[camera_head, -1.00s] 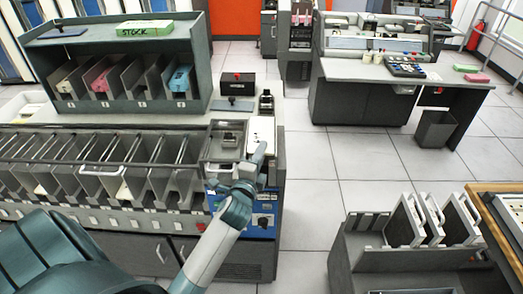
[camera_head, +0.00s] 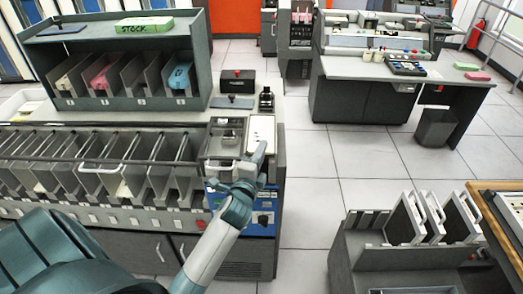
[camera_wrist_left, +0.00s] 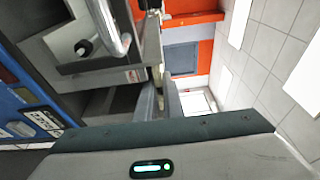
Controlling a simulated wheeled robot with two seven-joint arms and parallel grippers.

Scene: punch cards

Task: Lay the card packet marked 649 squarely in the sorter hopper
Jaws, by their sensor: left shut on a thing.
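My left gripper (camera_head: 259,157) is at the right side of the sorter's hopper (camera_head: 224,138), at the right end of the pocket row. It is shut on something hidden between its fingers. In the left wrist view the fingers (camera_wrist_left: 166,98) are close together beside the machine's grey body, and a pale curved handle (camera_wrist_left: 110,30) is nearby. I cannot read 649 on any packet, and I cannot tell whether the held thing is that packet. My right gripper is not in view.
A rack holds pink (camera_head: 100,75) and blue (camera_head: 179,77) packets, with a green STOCK block (camera_head: 145,25) on top. A black box (camera_head: 237,82) stands behind the hopper. A rack with white-edged frames (camera_head: 405,220) stands at lower right. Open floor (camera_head: 310,190) lies between.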

